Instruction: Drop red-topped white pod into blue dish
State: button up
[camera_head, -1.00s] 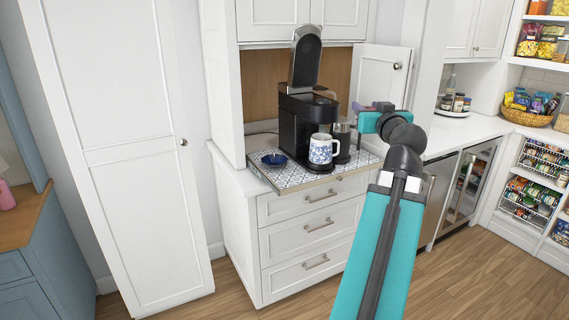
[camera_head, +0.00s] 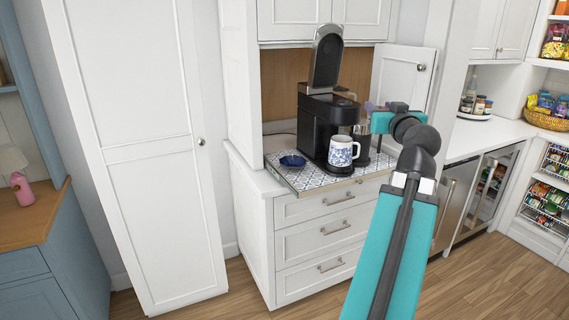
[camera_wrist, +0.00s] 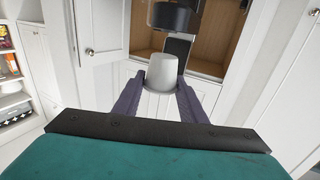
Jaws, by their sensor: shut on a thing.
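My gripper (camera_wrist: 160,84) is shut on a pale white, cup-shaped pod (camera_wrist: 160,69), which sits between its two dark purple fingers in the wrist view. No red top can be made out on the side facing the camera. In the head view my gripper (camera_head: 373,108) is to the right of the coffee machine, raised above the tray; the pod cannot be made out there. The blue dish (camera_head: 292,161) lies on the left part of the patterned tray, left of the machine and apart from my gripper.
The black coffee machine (camera_head: 325,128) stands on the patterned tray (camera_head: 312,180) with its lid raised. A white and blue mug (camera_head: 342,152) stands at its front, with a glass carafe (camera_head: 361,146) beside it. An open white cabinet door (camera_head: 401,77) stands behind my gripper.

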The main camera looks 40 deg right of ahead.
aim_at(293, 164)
jog(key=i, duration=0.9)
jog(key=z, duration=0.05)
